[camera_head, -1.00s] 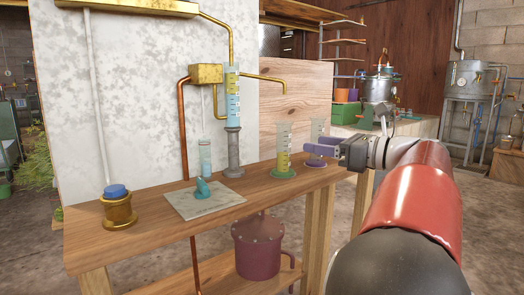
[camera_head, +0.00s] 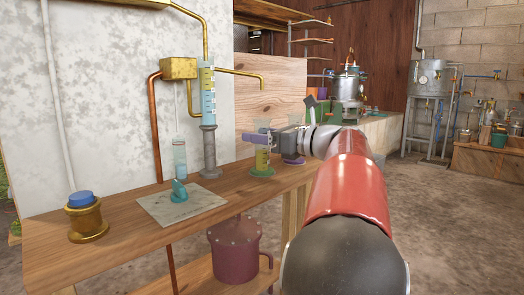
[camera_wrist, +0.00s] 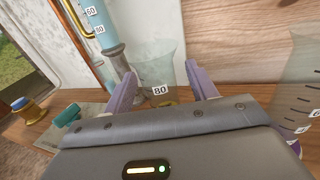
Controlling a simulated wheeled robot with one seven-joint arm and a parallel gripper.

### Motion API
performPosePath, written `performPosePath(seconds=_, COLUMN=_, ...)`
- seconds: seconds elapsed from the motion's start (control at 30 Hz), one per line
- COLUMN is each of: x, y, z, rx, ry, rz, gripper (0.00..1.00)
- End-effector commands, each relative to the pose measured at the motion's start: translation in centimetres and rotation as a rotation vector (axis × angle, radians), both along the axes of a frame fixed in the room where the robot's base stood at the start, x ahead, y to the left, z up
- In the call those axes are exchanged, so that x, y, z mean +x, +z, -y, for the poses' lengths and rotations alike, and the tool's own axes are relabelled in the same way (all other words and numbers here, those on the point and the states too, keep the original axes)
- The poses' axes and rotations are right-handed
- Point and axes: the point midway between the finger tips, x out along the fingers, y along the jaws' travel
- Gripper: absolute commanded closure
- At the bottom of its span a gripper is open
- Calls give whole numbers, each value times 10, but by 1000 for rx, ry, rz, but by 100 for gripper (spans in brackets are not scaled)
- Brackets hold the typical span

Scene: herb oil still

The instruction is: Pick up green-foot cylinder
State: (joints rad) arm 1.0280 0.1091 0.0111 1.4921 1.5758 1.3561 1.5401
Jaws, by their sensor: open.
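The green-foot cylinder (camera_head: 262,158) is a clear graduated cylinder with yellow liquid and a green base. It stands upright near the right end of the wooden bench. My gripper (camera_head: 254,135), with purple fingers, is at its upper part and hides some of it in the head view. In the wrist view, the clear cylinder (camera_wrist: 158,62) marked 80 shows between the spread fingers of my gripper (camera_wrist: 160,76). The fingers are open, and I see no grip on the glass. Its foot is hidden there.
A purple-foot cylinder (camera_head: 294,158) stands close on the right, partly behind my gripper; a clear cylinder also shows at the right of the wrist view (camera_wrist: 304,85). A small clear cylinder (camera_head: 179,157), teal piece (camera_head: 178,190) and brass pot (camera_head: 87,219) stand left.

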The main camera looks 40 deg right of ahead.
Motion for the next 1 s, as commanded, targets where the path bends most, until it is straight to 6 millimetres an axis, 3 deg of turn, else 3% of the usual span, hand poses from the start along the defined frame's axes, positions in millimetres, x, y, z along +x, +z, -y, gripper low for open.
performPosePath(seconds=0.13, x=0, y=0, z=0, rx=0, ry=0, rz=0, gripper=43)
performPosePath(seconds=0.53, x=0, y=0, z=0, rx=0, ry=0, rz=0, gripper=94)
performPosePath(seconds=1.0, x=0, y=6, z=0, rx=-1, ry=0, rz=1, gripper=94)
